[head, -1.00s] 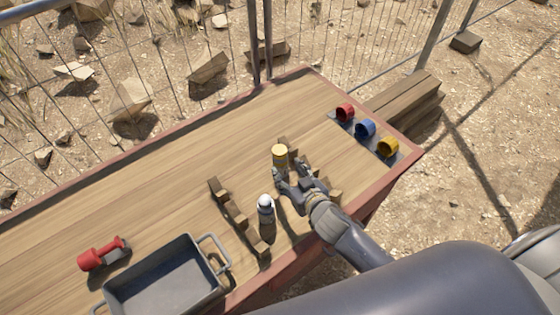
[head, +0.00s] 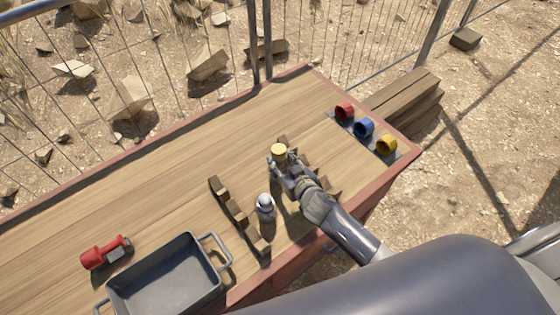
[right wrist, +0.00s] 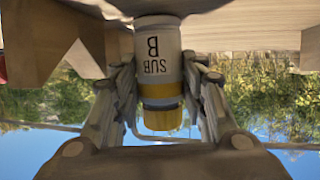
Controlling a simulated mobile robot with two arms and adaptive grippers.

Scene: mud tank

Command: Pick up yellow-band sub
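The yellow-band sub (right wrist: 158,70) is a white and grey cylinder lettered SUB B with a yellow band and yellow end, between my right gripper's fingers in the right wrist view. Both fingertips lie against its sides. In the head view its yellow top (head: 279,150) shows at the far end of the right wooden rack (head: 331,194). My right gripper (head: 281,161) closes around it from the near right side and hides its lower part. I cannot tell whether it is lifted from the rack. My left gripper is not in view.
A grey-white sub (head: 265,205) stands between the left wooden rack (head: 232,210) and my right arm. A grey tray (head: 205,290) and a red tool (head: 103,254) lie at left. Red, blue and yellow cups (head: 387,146) sit at the right end. The table's back-left area is clear.

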